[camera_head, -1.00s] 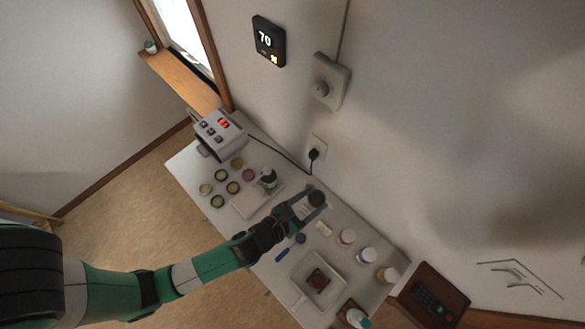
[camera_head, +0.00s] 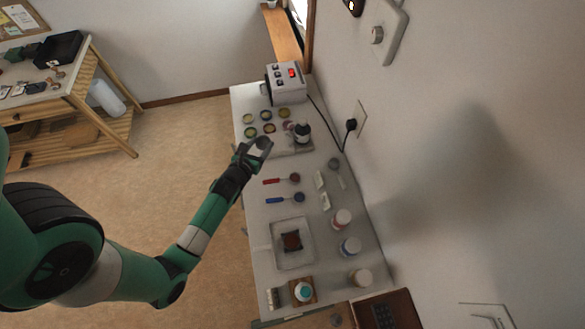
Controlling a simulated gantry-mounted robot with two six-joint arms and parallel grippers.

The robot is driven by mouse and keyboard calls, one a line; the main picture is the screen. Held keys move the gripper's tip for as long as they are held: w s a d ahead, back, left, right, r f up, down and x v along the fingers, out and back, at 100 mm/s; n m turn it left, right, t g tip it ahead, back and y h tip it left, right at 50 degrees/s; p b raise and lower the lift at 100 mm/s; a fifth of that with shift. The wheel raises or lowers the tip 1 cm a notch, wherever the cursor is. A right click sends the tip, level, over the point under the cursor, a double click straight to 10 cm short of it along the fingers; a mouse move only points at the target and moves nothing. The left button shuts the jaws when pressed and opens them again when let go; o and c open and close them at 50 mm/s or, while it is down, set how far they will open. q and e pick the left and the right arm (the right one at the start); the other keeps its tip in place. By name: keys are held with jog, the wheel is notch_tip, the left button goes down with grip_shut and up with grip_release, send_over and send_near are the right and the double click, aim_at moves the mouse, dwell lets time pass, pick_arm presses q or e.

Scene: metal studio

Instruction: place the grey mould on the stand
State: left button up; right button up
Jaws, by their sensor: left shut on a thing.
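My left gripper (camera_head: 258,147) is shut on the small grey mould (camera_head: 262,142), holding it over the left edge of the bench near its far half. The fingers partly hide the mould. A flat pale plate (camera_head: 296,152) lies just right of the gripper, partly hidden by it; I cannot tell for sure whether this is the stand. A dark bottle-like item (camera_head: 302,132) with a pale part stands at the plate's far side. My right gripper is not in view.
A pale device with a red display (camera_head: 286,82) stands at the bench's far end, with several small round pots (camera_head: 268,128) before it. Red-handled (camera_head: 280,181) and blue-handled (camera_head: 285,198) tools, a square tray (camera_head: 292,258) and white jars (camera_head: 341,219) fill the nearer bench.

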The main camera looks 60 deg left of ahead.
pick_arm(q)
jog(key=shift+s+a+f, duration=0.2)
jog(key=shift+s+a, duration=0.1)
jog(key=w+d+f+b, duration=0.4)
jog(key=w+f+b, duration=0.15)
jog(key=w, duration=0.35)
jog(key=b, duration=0.4)
send_over(300, 167)
jog(key=s, duration=0.1)
jog(key=f, duration=0.3)
jog(key=shift+a+f, duration=0.15)
jog(key=shift+a, duration=0.05)
jog(key=shift+w+p, duration=0.2)
jog(key=shift+p, duration=0.1)
jog(key=shift+w+d+f+b, duration=0.1)
jog(key=shift+w+f+b, duration=0.1)
jog(key=shift+f+b, duration=0.65)
jog(key=shift+w+d+f+b, duration=0.15)
jog(key=shift+f+b, duration=0.3)
jog(key=shift+f, duration=0.75)
jog(key=shift+f, duration=0.2)
jog(key=o, duration=1.3)
jog(key=shift+r, duration=0.1)
